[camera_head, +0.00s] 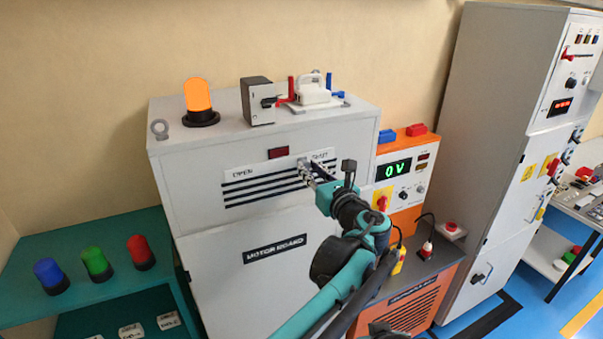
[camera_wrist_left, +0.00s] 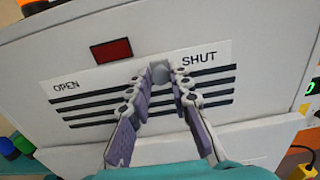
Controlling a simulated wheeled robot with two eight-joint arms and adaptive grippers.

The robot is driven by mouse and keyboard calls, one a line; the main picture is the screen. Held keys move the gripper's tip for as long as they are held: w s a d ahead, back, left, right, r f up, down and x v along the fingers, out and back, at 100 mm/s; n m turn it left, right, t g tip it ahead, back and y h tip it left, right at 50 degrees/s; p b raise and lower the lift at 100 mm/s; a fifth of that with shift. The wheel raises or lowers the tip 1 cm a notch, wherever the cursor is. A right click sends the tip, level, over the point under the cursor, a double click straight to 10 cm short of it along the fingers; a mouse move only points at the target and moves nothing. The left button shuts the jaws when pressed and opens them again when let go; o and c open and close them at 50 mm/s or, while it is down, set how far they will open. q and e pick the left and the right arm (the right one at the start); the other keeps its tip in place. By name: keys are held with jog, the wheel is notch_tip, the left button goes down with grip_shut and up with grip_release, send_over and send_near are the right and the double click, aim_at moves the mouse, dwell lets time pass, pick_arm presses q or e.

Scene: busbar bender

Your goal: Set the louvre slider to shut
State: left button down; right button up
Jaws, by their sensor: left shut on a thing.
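The louvre slider's grey knob (camera_wrist_left: 160,71) sits on the white label strip of the grey motor board cabinet (camera_head: 215,250), right of the middle and just left of the word SHUT (camera_wrist_left: 198,58). The word OPEN (camera_wrist_left: 66,86) is at the strip's left end. Dark louvre slots (camera_wrist_left: 90,106) run below the strip. My left gripper (camera_head: 304,168) reaches the cabinet front, and its two fingers are shut on the knob, one on each side. In the head view the fingers mostly hide the knob.
A dark red display (camera_head: 278,153) is above the strip. An orange beacon (camera_head: 199,100) and a white device (camera_head: 313,92) stand on the cabinet top. An orange meter box (camera_head: 409,170) reading 0 V stands close on the right. A teal shelf (camera_head: 100,235) with coloured lamps is on the left.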

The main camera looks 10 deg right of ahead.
pick_arm(q)
jog(key=shift+d+r, duration=0.1)
jog(key=c, duration=1.4)
grip_release()
jog(key=shift+d, duration=0.1)
jog(key=shift+w+d, duration=0.1)
jog(key=shift+w, duration=0.05)
jog(key=v, duration=0.7)
jog(key=shift+s, duration=0.25)
